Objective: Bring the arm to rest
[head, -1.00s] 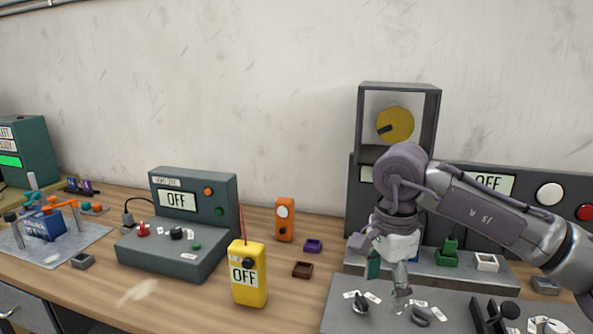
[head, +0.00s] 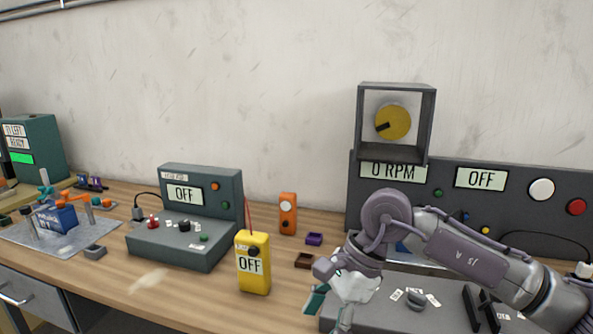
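My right arm comes in from the right in the head view, and its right gripper (head: 330,300) hangs at the left edge of the grey panel (head: 395,322), in front of the large control console. The fingers point down and to the left. They are small and partly hidden by the wrist, so I cannot tell whether they are open or shut. My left gripper is not in view.
The yellow meter (head: 254,265) reading OFF stands left of my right gripper. Behind are an orange device (head: 288,214), a purple tray (head: 314,239) and a brown tray (head: 303,261). A green-grey control box (head: 180,243) stands further left. The console display (head: 394,172) reads 0 RPM.

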